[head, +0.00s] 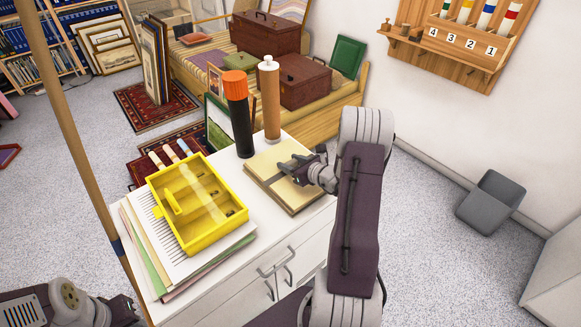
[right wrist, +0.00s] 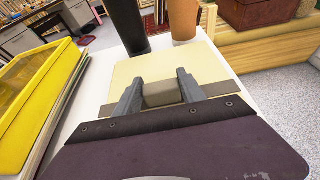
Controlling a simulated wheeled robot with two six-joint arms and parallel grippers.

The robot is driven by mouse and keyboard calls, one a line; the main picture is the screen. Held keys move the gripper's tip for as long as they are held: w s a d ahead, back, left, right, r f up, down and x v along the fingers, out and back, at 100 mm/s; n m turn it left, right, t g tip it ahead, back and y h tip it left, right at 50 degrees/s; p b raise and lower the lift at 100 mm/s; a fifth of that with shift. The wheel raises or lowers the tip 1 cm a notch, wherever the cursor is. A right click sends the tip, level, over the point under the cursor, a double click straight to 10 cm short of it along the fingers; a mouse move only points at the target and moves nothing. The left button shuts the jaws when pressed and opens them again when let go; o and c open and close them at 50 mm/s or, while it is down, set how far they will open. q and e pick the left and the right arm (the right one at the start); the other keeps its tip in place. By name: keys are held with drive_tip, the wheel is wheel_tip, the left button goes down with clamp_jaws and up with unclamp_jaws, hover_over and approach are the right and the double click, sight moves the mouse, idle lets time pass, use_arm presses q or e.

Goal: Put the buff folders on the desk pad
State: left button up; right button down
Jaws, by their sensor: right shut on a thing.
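The buff folders (head: 265,165) form a flat cream stack on the right part of the white cabinet top. In the right wrist view their cream face (right wrist: 165,66) reaches past the fingers. Whether the stack touches the pad is hidden. My left gripper (head: 124,308) is at the lower left, its fingers unclear.
A yellow tray (head: 211,236) with a clear strip lies on a pile of papers and coloured folders (head: 145,240) left of the stack. A black tube with an orange cap (head: 239,115) and a brown tube with a white cap (head: 270,100) stand behind it.

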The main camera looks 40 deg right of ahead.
sight(290, 162)
wheel_tip(290, 162, up, 4)
drive_tip(key=shift+r+p, duration=0.15)
drive_tip(key=shift+p, duration=0.55)
drive_tip(key=s+d+r+p, duration=0.2)
drive_tip(key=s+d+r, duration=0.2)
drive_tip(key=s, duration=0.6)
wheel_tip(290, 162, up, 3)
drive_tip(key=shift+s+d+f+p, duration=0.15)
drive_tip(key=shift+s+p, duration=0.15)
drive_tip(key=shift+s, duration=0.1)
